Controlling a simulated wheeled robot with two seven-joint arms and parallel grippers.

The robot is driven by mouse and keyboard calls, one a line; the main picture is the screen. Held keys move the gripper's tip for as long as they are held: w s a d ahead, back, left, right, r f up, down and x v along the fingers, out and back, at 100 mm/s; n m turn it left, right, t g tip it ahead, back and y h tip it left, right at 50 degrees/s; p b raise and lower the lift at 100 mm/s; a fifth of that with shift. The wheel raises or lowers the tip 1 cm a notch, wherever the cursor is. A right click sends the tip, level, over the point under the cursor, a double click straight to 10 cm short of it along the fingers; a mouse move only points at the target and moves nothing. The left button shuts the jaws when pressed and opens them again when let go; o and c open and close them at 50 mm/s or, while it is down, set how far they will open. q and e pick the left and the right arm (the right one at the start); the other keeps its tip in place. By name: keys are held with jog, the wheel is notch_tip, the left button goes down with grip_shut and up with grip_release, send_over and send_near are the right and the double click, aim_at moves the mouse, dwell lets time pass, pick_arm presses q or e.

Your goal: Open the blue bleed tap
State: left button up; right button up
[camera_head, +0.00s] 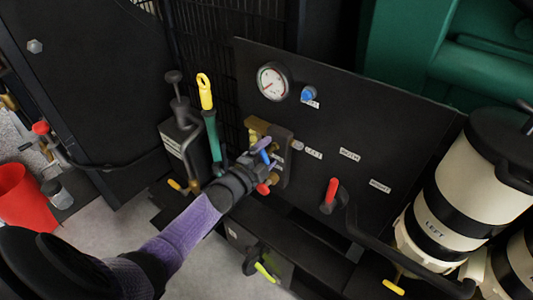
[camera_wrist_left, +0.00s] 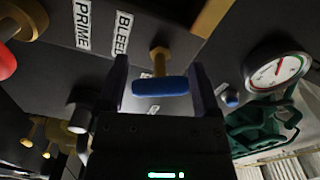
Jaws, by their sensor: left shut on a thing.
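The blue bleed tap (camera_wrist_left: 160,87) has a blue bar handle on a brass stem. In the left wrist view it lies crosswise between my left gripper's two fingers (camera_wrist_left: 160,92), below the BLEED label (camera_wrist_left: 123,36). In the head view my left gripper (camera_head: 265,163) is at the brass valve block on the black panel, shut on the blue tap (camera_head: 261,145), which the fingers partly cover. My right gripper is not in view.
A red-handled tap (camera_head: 263,188) sits just below the gripper. The black panel (camera_head: 350,110) carries a pressure gauge (camera_head: 273,81), a blue knob (camera_head: 308,94) and a red lever (camera_head: 331,191). A yellow-and-green handle (camera_head: 206,105) stands close left. Cream canisters (camera_head: 470,190) stand right.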

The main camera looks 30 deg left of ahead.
pick_arm(q)
jog(key=o, duration=1)
jog(key=shift+o, duration=0.2)
jog(key=s+p, duration=0.2)
jog(key=s, duration=0.8)
jog(key=shift+a+p, duration=0.4)
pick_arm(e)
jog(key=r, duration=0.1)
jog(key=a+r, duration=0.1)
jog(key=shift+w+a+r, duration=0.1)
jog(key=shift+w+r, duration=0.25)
